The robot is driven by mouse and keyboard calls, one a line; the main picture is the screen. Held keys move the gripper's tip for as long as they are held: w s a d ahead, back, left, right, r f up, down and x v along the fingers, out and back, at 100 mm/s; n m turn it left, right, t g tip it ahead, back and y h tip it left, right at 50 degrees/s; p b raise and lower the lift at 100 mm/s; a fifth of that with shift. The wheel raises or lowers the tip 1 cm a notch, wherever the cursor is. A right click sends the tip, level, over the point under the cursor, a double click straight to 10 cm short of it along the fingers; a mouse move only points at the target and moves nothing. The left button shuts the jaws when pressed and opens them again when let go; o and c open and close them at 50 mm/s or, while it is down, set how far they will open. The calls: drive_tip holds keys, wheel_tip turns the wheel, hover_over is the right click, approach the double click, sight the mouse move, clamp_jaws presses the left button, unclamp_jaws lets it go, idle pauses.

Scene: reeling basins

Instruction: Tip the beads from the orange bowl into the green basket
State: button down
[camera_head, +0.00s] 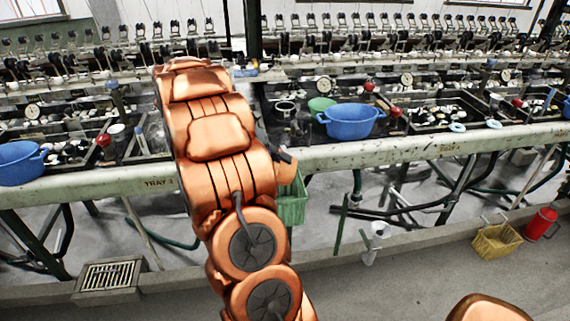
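The green basket (293,203) stands below the front rail, just right of my arm, which hides its left part. A small orange piece (287,167), which looks like part of the orange bowl, shows over the basket's top at my arm's right edge. It seems tilted, but most of it is hidden. A dark part of my gripper (263,138) shows just above it. My arm covers the rest, so I cannot see the fingertips or whether they hold the bowl. No beads can be made out.
A blue basin (350,122) and a green bowl (321,104) sit on the bench at centre; another blue basin (20,161) is at left. The pale rail (400,150) runs across. A yellow basket (496,241) and red can (541,223) stand on the floor right.

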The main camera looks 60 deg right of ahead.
drive_tip(key=shift+w+a+f+g+b, duration=0.2)
drive_tip(key=shift+w+g+b, duration=0.25)
drive_tip(key=shift+b, duration=0.6)
drive_tip(key=shift+w+a+r+g+h+p, duration=0.2)
drive_tip(key=shift+r+g+h+p, duration=0.2)
drive_tip(key=shift+p, duration=0.2)
drive_tip(key=shift+w+a+g+h+p, duration=0.45)
drive_tip(key=shift+w+g+p, duration=0.35)
drive_tip(key=shift+p, duration=0.45)
drive_tip(key=shift+w+a+g+h+p, duration=0.3)
drive_tip(key=shift+w+g+h+p, duration=0.4)
drive_tip(key=shift+p, duration=0.55)
drive_tip(key=shift+w+a+g+h+p, duration=0.4)
drive_tip(key=shift+w+g+p, duration=0.45)
drive_tip(key=shift+p, duration=0.4)
drive_tip(key=shift+f, duration=0.1)
